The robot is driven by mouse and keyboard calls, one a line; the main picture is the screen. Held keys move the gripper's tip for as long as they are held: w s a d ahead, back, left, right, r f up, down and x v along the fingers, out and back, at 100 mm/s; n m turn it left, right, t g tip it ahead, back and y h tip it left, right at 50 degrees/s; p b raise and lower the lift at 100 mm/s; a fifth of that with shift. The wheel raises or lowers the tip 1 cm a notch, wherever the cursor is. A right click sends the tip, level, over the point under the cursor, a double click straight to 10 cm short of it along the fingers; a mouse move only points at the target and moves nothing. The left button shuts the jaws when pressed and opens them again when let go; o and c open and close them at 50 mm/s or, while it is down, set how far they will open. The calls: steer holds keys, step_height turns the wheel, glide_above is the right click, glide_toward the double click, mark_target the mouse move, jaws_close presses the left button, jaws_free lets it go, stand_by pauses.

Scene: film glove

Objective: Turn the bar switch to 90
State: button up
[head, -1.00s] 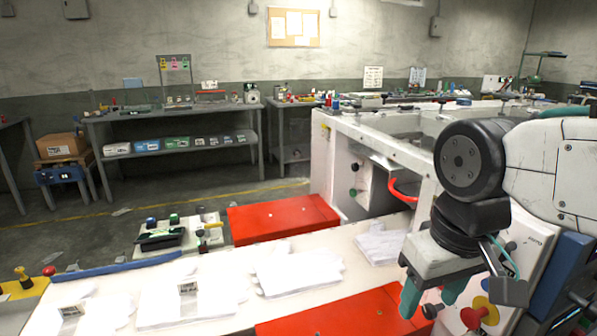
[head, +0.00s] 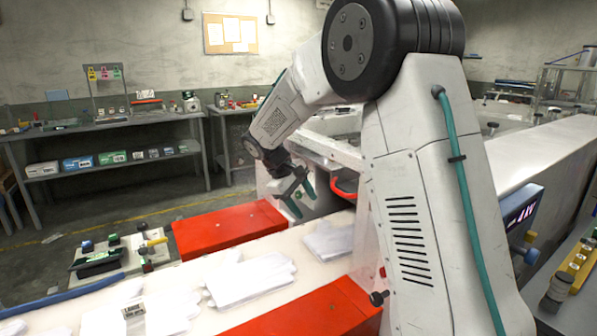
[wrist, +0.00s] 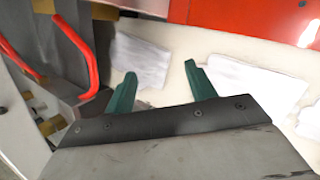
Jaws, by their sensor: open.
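My gripper (head: 298,190) is open and empty, its two green fingers spread in front of the white machine's end panel. The fingers also show in the wrist view (wrist: 160,72), above the white table and gloves. A small green knob (head: 298,194) shows between the fingers in the head view; whether they touch it I cannot tell. A black knob (head: 378,298) sticks out low beside my arm, well apart from the gripper. I cannot tell which control is the bar switch. My arm hides much of the machine's front.
White gloves (head: 250,277) lie on the pale table. Red covers (head: 228,228) stand at its far and near sides. A curved red handle (head: 343,190) is close to the right of my gripper and shows in the wrist view (wrist: 84,55). A yellow button box (head: 577,265) stands far right.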

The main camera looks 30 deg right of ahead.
steer(key=w+d+f+n+t+h, duration=0.1)
steer(key=w+d+f+n+h, duration=0.15)
steer(key=w, duration=0.65)
steer(key=w+d+f+n+t+h, duration=0.15)
steer(key=w+d+f, duration=0.25)
steer(key=w, duration=0.4)
steer(key=w+d+f+n+t+h, duration=0.1)
steer(key=w+d+f+n+h, duration=0.2)
steer(key=w, duration=0.6)
steer(key=w+d+r+n+t+h, duration=0.1)
steer(key=w+d+r+n+t, duration=0.1)
steer(key=w+r, duration=0.4)
steer(key=x, duration=0.5)
steer(key=w+x, duration=0.1)
steer(key=x, duration=0.2)
steer(key=shift+s+a+f, duration=0.1)
steer(key=shift+a+f, duration=0.15)
steer(key=shift+t, duration=0.25)
steer(key=c, duration=1)
